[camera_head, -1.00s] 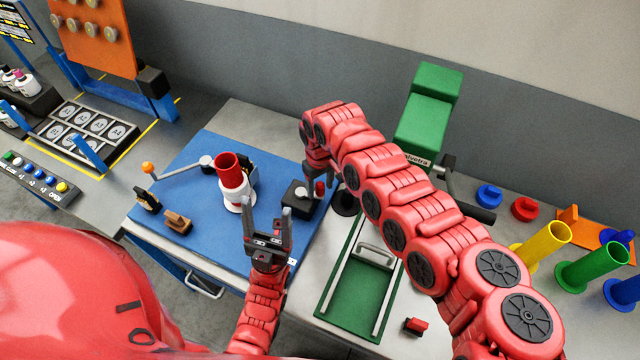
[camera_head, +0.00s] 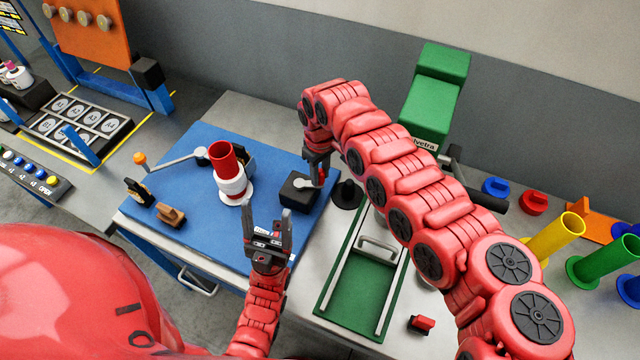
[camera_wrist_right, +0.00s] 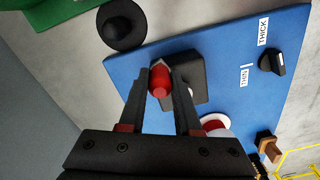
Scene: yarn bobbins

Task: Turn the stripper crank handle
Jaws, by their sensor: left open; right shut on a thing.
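The stripper crank is a small grey arm (camera_head: 304,183) on a black box (camera_head: 296,195) at the right part of the blue board. Its red knob (camera_wrist_right: 160,80) shows between the fingers in the right wrist view, in front of the black box (camera_wrist_right: 188,80). My right gripper (camera_head: 318,180) is shut on this knob, fingers pointing down; the knob is mostly hidden in the head view. My left gripper (camera_head: 268,215) is open and empty over the board's front edge, nearer me than the crank.
A red tube on a white base (camera_head: 231,180) stands mid-board, beside a longer crank with an orange knob (camera_head: 140,158). A black cone (camera_head: 346,194) stands right of the box. A green-framed tray (camera_head: 350,295) and coloured tubes (camera_head: 556,238) lie further right.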

